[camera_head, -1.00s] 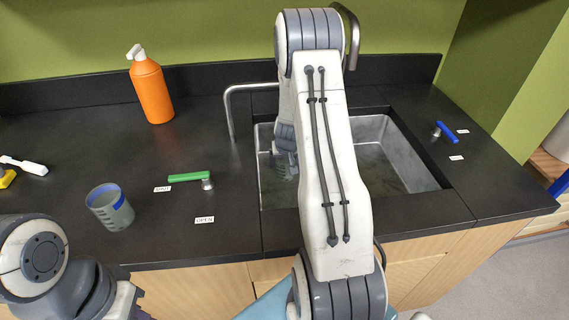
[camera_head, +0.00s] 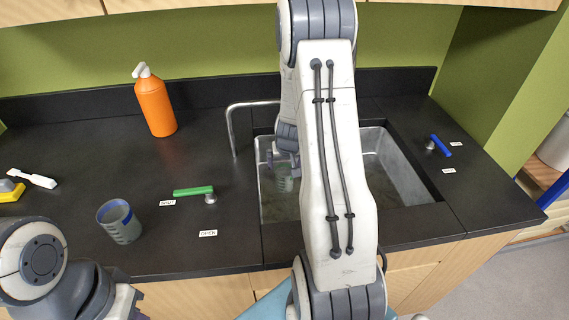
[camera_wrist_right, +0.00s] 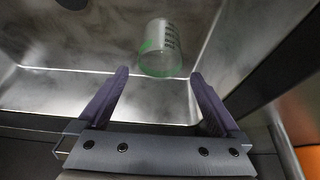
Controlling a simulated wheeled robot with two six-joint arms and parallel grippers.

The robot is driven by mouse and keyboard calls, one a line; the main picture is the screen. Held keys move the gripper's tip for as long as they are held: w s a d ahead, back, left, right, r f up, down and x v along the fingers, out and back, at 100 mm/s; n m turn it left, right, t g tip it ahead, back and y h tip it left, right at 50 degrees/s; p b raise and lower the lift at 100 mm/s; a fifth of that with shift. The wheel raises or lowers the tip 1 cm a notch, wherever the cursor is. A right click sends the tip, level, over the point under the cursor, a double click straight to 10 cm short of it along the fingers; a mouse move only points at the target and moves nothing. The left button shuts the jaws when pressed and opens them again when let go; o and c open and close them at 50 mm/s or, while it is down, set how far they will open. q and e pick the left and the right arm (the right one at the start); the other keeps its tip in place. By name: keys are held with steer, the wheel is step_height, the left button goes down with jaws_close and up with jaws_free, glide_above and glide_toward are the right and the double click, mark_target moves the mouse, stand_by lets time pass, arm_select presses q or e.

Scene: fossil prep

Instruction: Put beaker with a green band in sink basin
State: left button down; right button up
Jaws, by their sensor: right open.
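The beaker with a green band (camera_wrist_right: 160,48) is clear with dark markings. In the right wrist view it is inside the grey metal sink basin (camera_wrist_right: 75,90), just beyond my fingertips. In the head view the beaker (camera_head: 284,181) shows small in the left part of the basin (camera_head: 398,172), partly below my gripper. My right gripper (camera_wrist_right: 160,76) is open, its purple fingers spread with nothing between them. In the head view the right gripper (camera_head: 284,160) is over the basin, partly hidden by my arm. My left gripper is out of view; only left arm links show.
A beaker with a blue band (camera_head: 119,222) stands on the black counter (camera_head: 80,170), left of the sink. An orange bottle (camera_head: 156,105), a green-handled tap lever (camera_head: 192,191), a blue lever (camera_head: 441,146), a faucet (camera_head: 232,130) and a white brush (camera_head: 35,179) surround the work area.

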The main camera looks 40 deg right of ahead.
steer(key=p+v, duration=0.1)
steer(key=v, duration=0.2)
steer(key=shift+s+r, duration=0.1)
steer(key=shift+r, duration=0.1)
stand_by(0.4)
